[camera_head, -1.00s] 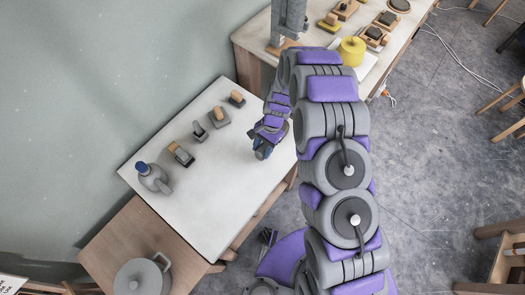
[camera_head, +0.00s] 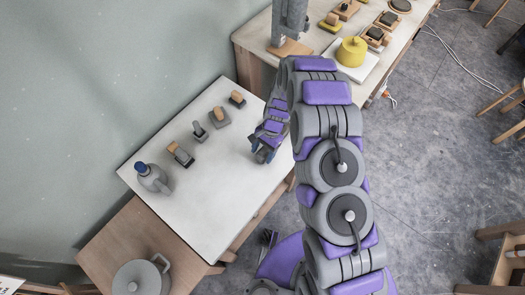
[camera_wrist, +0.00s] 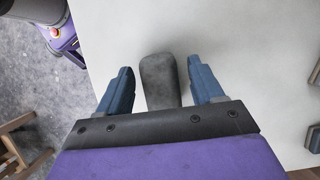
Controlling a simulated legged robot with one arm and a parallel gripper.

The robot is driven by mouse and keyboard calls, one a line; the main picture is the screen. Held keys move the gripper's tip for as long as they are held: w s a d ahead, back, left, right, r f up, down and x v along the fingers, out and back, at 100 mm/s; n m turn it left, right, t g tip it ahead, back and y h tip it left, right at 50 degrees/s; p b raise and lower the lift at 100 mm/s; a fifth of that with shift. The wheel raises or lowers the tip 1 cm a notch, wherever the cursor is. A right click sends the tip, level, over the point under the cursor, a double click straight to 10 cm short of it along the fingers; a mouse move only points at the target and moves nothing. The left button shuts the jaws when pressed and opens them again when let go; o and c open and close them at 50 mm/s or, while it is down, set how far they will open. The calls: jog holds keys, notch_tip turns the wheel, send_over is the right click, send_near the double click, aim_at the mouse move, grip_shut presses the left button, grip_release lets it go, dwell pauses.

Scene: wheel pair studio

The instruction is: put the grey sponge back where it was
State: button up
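The grey sponge (camera_wrist: 160,80) shows in the wrist view as a rounded grey block between my two blue fingers, over the white table top (camera_wrist: 235,50). A narrow gap shows on each side of it, so my gripper (camera_wrist: 162,88) is open around it. Its near end is hidden behind the gripper body. In the head view my gripper (camera_head: 261,154) is low over the right part of the white table (camera_head: 215,205); the sponge cannot be made out there.
Several brushes and blocks stand in a row along the table's wall side, such as a grey-based block (camera_head: 220,117). A grey jug with a blue top (camera_head: 150,176) stands at the left end. A lidded grey pot (camera_head: 142,277) is on the wooden table.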

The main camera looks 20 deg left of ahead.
jog(key=shift+o, duration=0.2)
jog(key=shift+d, duration=0.1)
jog(key=p+v, duration=0.2)
jog(key=v, duration=1)
jog(key=shift+r, duration=0.1)
jog(key=s+d+r+n, duration=0.1)
jog(key=s+d+r, duration=0.2)
jog(key=d+r, duration=0.35)
jog(key=s+d+r+n+t, duration=0.1)
jog(key=s+d+r, duration=0.2)
jog(key=r, duration=0.6)
jog(key=s+d+r+n, duration=0.1)
jog(key=s+d+r, duration=0.3)
jog(key=r, duration=0.3)
jog(key=s+d+r, duration=0.2)
jog(key=s+d, duration=0.2)
jog(key=s, duration=0.2)
jog(key=s+d+r+n+t+h, duration=0.1)
jog(key=s+d+r, duration=0.2)
jog(key=s, duration=0.4)
jog(key=s+d+r, duration=0.2)
jog(key=s+d, duration=0.2)
jog(key=s, duration=0.3)
jog(key=shift+d+r+n+h, duration=0.25)
jog(key=shift+d+n+h, duration=0.05)
jog(key=shift+d+h, duration=0.1)
jog(key=shift+f, duration=0.2)
